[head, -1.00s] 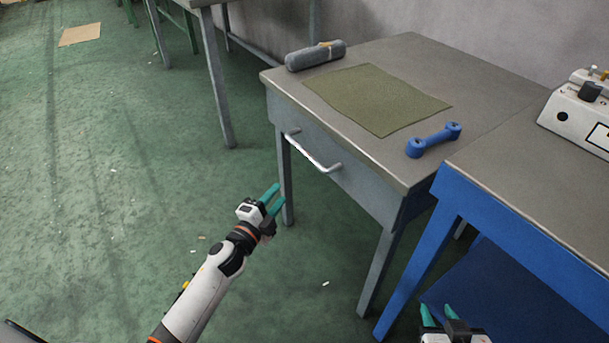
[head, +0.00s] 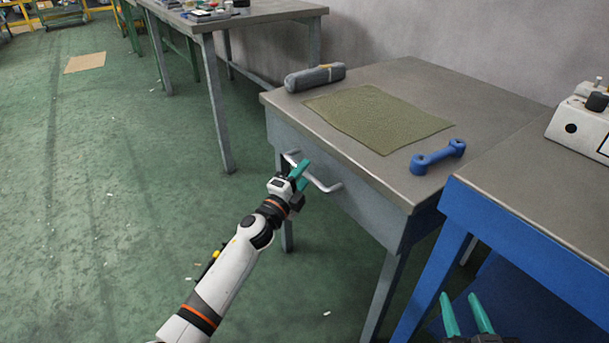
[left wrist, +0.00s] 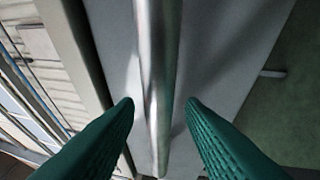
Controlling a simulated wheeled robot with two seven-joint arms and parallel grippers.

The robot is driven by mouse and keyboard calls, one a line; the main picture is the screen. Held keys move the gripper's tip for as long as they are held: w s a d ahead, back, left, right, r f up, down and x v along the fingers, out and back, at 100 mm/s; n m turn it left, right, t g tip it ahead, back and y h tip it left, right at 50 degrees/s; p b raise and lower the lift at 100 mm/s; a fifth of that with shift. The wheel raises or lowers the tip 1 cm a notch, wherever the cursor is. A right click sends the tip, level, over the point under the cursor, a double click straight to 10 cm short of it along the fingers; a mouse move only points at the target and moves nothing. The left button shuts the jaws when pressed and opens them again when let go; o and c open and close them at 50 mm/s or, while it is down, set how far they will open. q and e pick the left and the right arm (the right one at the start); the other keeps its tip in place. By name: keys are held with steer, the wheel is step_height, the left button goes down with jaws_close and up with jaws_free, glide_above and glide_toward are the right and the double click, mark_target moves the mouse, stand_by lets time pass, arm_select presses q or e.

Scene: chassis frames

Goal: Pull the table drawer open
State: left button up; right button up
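The grey table has a shut drawer (head: 358,208) with a bare metal bar handle (head: 326,187) on its front. My left gripper (head: 300,174) is at the handle's left part in the head view. In the left wrist view, the handle bar (left wrist: 158,60) runs between the two teal fingers of my left gripper (left wrist: 159,103). Those fingers are open, with a gap on both sides of the bar. My right gripper (head: 466,308) is open and empty, low at the right by the blue table.
A grey roll (head: 315,77), a green mat (head: 378,118) and a blue dumbbell-shaped part (head: 438,158) lie on the grey tabletop. A blue-framed table (head: 540,215) stands close at the right with a white device (head: 582,124). The floor in front of the drawer is clear.

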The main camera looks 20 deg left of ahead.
arm_select(q)
steer(key=shift+w+d, duration=0.1)
steer(key=shift+w, duration=0.25)
arm_select(e)
steer(key=shift+r, duration=0.3)
arm_select(q)
steer(key=shift+r, duration=0.1)
jaws_close()
steer(key=shift+s, duration=0.1)
